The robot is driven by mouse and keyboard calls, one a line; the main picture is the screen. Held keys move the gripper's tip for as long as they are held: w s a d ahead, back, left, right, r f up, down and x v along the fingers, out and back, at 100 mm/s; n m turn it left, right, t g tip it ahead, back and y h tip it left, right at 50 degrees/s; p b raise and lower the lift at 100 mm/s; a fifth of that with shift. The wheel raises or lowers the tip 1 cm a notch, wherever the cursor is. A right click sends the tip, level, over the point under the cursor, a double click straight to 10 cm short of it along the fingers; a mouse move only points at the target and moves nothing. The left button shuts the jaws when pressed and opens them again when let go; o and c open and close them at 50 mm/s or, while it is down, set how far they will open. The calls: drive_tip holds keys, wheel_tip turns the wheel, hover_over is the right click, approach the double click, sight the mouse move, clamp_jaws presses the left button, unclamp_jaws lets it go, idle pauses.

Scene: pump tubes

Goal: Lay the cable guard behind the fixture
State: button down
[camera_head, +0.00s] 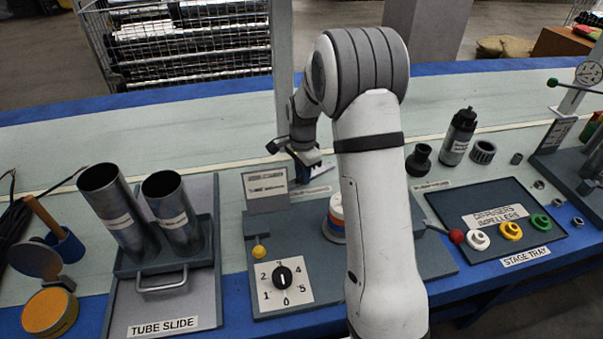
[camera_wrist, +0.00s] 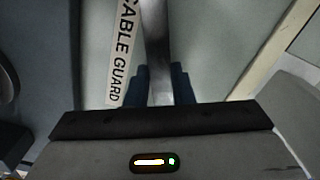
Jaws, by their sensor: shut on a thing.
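My gripper (camera_head: 303,172) is over the table just behind the fixture (camera_head: 370,258), left of my arm in the head view. In the wrist view my gripper (camera_wrist: 158,85) is shut on a grey metal strip, which looks like the cable guard (camera_wrist: 157,45). The strip runs up between the blue fingers and out of the top of the picture. A white label reading CABLE GUARD (camera_wrist: 123,50) lies beside the strip, to its left. The strip is hard to make out in the head view. Whether it touches the table I cannot tell. My arm hides part of the fixture.
The tube slide (camera_head: 205,300) with two metal tubes stands left. The stage tray (camera_head: 500,190), a black bottle (camera_head: 460,137) and dark fittings are right.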

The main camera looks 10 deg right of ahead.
drive_tip(key=c, duration=1.3)
unclamp_jaws()
drive_tip(key=shift+o, duration=0.2)
wheel_tip(320, 180, up, 11)
drive_tip(key=p, duration=0.3)
drive_tip(key=s+r+n, duration=0.3)
drive_tip(key=s+r, duration=0.2)
drive_tip(key=s, duration=0.2)
drive_tip(key=s+n+t, duration=0.1)
drive_tip(key=s+n, duration=0.9)
drive_tip(key=s, duration=1.2)
drive_tip(key=shift+s+r+n, duration=0.3)
drive_tip(key=shift+s+r, duration=0.05)
drive_tip(key=shift+a, duration=0.1)
